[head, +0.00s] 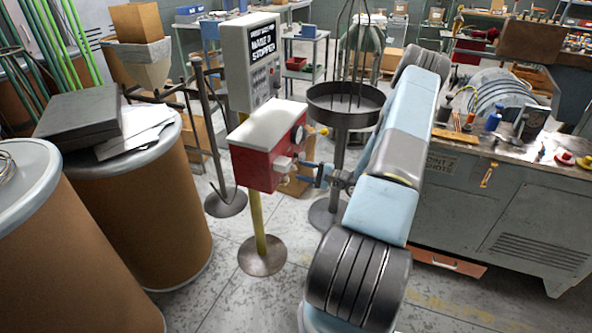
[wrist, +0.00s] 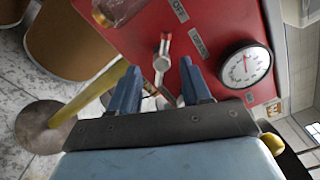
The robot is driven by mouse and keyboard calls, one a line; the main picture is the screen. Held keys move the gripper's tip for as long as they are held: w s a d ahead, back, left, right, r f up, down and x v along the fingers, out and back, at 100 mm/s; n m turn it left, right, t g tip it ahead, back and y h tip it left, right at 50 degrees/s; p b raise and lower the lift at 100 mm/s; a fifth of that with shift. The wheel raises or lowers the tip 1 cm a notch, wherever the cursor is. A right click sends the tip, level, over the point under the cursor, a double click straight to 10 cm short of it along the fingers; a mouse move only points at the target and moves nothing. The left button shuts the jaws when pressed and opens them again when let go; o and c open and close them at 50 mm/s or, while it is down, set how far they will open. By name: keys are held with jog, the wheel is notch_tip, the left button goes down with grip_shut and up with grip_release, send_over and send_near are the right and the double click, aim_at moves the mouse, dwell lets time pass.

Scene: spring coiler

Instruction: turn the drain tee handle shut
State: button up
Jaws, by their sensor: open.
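The red box (head: 256,168) with a pale top stands on a yellow post in the middle of the head view. In the wrist view its red panel (wrist: 225,22) fills the upper part. A small silver handle with a red tip (wrist: 162,58) sticks out of the panel near a label that seems to read DRAIN (wrist: 199,42). I take it as the drain tee handle. My gripper (wrist: 160,84) is open, with a blue finger on each side below the handle. I cannot tell whether either finger touches it. In the head view my gripper (head: 306,172) is at the box's front face.
A round pressure gauge (wrist: 245,65) is right of the handle. A dark basin on a stand (head: 345,104) is behind my arm. Brown drums (head: 150,215) stand left; a workbench (head: 500,205) stands right.

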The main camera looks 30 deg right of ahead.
jog(key=v, duration=0.9)
jog(key=shift+s, duration=0.25)
jog(key=shift+d, duration=0.15)
jog(key=s+a+r+n+g+h, duration=0.1)
jog(key=s+a+r+n+g, duration=0.1)
jog(key=a+r+n+g, duration=0.65)
jog(key=s+a+r+n+g, duration=0.15)
jog(key=a+r+g, duration=0.35)
jog(key=a+r, duration=0.9)
jog(key=s+a+r+n+t+h, duration=0.2)
jog(key=s+r+h, duration=0.3)
jog(key=s+r, duration=0.5)
jog(key=s+a+r+n+t+h, duration=0.3)
jog(key=s+a+r+h, duration=0.1)
jog(key=s+r, duration=0.5)
jog(key=shift+s+a+r+n+h, duration=0.3)
jog(key=shift+s+r+h, duration=0.15)
jog(key=shift+r, duration=0.35)
